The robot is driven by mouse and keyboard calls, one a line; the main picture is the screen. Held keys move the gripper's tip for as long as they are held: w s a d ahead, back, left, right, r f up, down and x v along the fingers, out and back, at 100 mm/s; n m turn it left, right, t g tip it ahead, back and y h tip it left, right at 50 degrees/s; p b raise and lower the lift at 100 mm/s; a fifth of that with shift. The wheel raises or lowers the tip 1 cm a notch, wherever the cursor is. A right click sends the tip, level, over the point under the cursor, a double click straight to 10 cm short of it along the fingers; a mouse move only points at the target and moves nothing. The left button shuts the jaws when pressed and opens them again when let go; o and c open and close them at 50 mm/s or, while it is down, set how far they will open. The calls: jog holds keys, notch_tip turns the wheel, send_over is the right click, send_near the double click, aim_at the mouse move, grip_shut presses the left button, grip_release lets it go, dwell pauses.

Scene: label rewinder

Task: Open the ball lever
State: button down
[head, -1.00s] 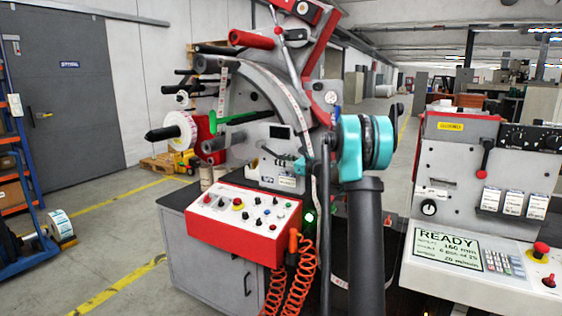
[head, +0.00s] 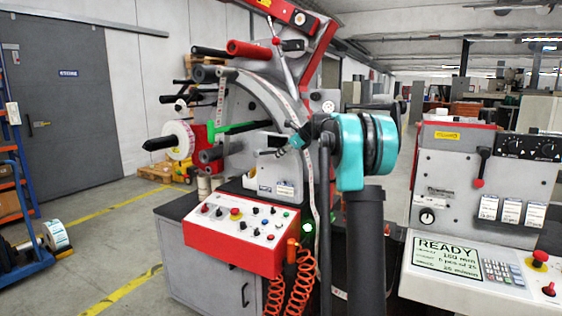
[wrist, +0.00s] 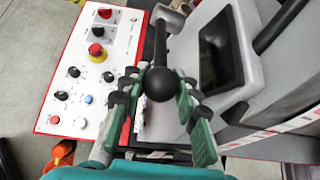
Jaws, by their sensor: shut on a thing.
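The ball lever (wrist: 160,83) shows in the wrist view as a black ball on a dark shaft, running up to a grey metal hub at the top of the picture. My gripper (wrist: 160,92) has its green fingers on both sides of the ball and is shut on it. In the head view my gripper (head: 289,146) is in front of the rewinder's grey face, above the red control panel. The ball lever cannot be made out there, behind my fingers and wrist.
The red-edged control panel (head: 237,230) with knobs and buttons lies just below my gripper. A dark screen (wrist: 220,50) is beside the lever in the wrist view. Orange coiled hoses (head: 290,285) hang under the panel. A second machine (head: 480,170) stands to the right.

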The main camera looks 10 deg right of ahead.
jog(key=shift+w+a+r+g+h, duration=0.2)
jog(key=shift+r+g+h, duration=0.25)
jog(key=shift+r, duration=0.2)
jog(key=shift+w+a+r+g+h, duration=0.15)
jog(key=shift+r+g+h, duration=0.2)
jog(key=shift+r+h, duration=0.25)
jog(key=shift+w+a+r+g+h, duration=0.1)
jog(key=shift+a+r+g+h, duration=0.1)
jog(key=shift+r+g+h, duration=0.35)
jog(key=shift+r+t, duration=0.2)
jog(key=shift+t, duration=0.05)
jog(key=c, duration=1.1)
grip_release()
jog(key=shift+n, duration=0.3)
jog(key=shift+r, duration=0.1)
jog(key=v, duration=1.1)
jog(key=shift+s+d+r, duration=0.15)
jog(key=shift+d+r, duration=0.1)
